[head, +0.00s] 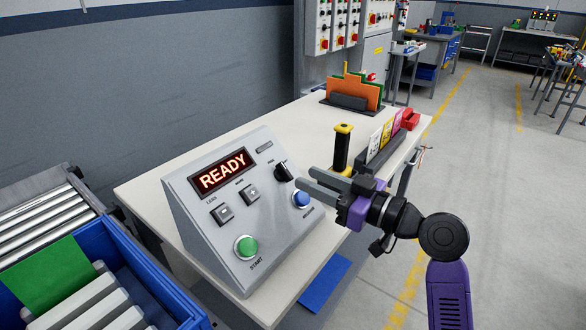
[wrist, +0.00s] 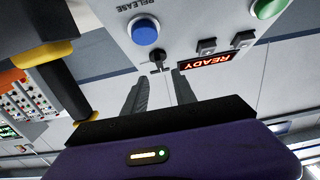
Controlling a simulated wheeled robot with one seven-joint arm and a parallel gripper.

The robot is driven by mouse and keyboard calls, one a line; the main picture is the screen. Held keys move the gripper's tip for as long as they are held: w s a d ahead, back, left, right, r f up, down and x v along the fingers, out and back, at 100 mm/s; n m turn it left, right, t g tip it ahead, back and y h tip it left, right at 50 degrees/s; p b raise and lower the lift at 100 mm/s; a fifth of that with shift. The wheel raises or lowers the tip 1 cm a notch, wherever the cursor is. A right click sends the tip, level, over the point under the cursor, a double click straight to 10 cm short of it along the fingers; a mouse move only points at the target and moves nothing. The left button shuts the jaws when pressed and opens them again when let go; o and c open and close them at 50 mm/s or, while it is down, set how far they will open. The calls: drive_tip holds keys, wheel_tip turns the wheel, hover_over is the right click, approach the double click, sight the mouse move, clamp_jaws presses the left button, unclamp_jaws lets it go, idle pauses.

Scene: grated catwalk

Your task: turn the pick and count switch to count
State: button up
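The grey sloped control box (head: 215,245) stands on the pale bench, its display (head: 222,176) reading READY. The black rotary switch (head: 284,171) is at the upper right of its panel, above the blue RELEASE button (head: 301,199). Its labels are too small to read. My gripper (head: 305,177) is open and empty, its fingers apart and pointing at the panel just right of the switch. In the wrist view, the switch (wrist: 157,64) appears just beyond the gap between my fingertips (wrist: 158,77). I see no contact with the switch.
The green START button (head: 246,246) and two grey keys (head: 237,203) share the panel. A black and yellow upright handle (head: 342,150) stands close behind my fingers. A card rack (head: 385,148) is farther right. Blue bins (head: 150,270) sit at lower left.

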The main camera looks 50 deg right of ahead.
sight(286, 168)
drive_tip(key=w, duration=0.6)
drive_tip(key=shift+a, duration=0.15)
clamp_jaws()
